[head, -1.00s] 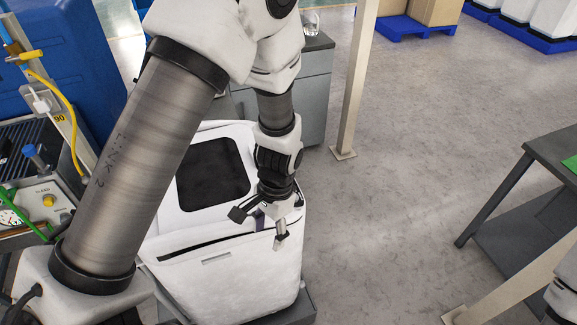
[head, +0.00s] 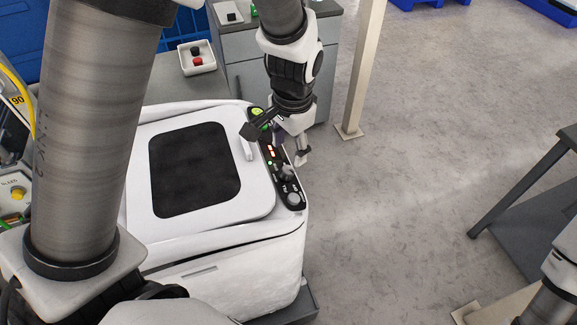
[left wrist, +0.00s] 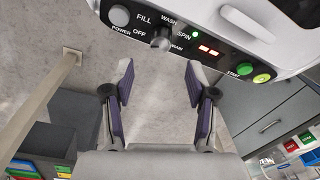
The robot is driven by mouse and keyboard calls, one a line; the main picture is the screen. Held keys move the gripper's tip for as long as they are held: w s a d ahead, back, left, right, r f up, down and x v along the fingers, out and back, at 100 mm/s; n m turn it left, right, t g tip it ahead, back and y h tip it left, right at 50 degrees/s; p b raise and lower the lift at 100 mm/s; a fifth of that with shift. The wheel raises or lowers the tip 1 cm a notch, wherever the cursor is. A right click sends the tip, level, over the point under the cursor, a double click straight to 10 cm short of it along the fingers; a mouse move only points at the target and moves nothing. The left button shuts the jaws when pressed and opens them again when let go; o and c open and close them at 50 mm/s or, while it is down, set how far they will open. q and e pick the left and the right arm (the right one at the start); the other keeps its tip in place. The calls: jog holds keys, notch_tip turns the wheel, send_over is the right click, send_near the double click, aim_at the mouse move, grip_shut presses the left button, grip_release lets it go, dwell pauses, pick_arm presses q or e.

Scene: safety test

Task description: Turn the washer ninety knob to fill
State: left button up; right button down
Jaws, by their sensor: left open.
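The white washer (head: 262,222) stands at left-centre in the head view, with a dark window in its lid. Its black control panel (head: 294,198) runs along the right edge. The grey knob (head: 287,172) also shows in the left wrist view (left wrist: 161,39), among the labels OFF, FILL, WASH, SPIN and DRAIN; I cannot tell its exact setting. My left gripper (head: 277,146) is open and empty above the panel. In the left wrist view its fingers (left wrist: 158,75) are apart, and the knob appears beyond the gap, untouched. My right gripper is out of view.
A round power button (left wrist: 119,16) and a green start button (left wrist: 261,78) flank the knob. A raised white lid handle (head: 246,149) is close to the left gripper. A beige post (head: 362,70) stands behind.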

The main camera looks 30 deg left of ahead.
aim_at(287, 169)
pick_arm(q)
jog(key=f, duration=0.6)
jog(key=shift+a+f+p, duration=0.2)
jog(key=shift+f+p, duration=0.1)
jog(key=shift+f, duration=0.1)
jog(key=shift+w+a+f, duration=0.15)
jog(key=shift+w+f, duration=0.1)
jog(key=shift+f, duration=0.3)
jog(key=shift+s+r, duration=0.1)
jog(key=shift+s, duration=0.05)
grip_shut()
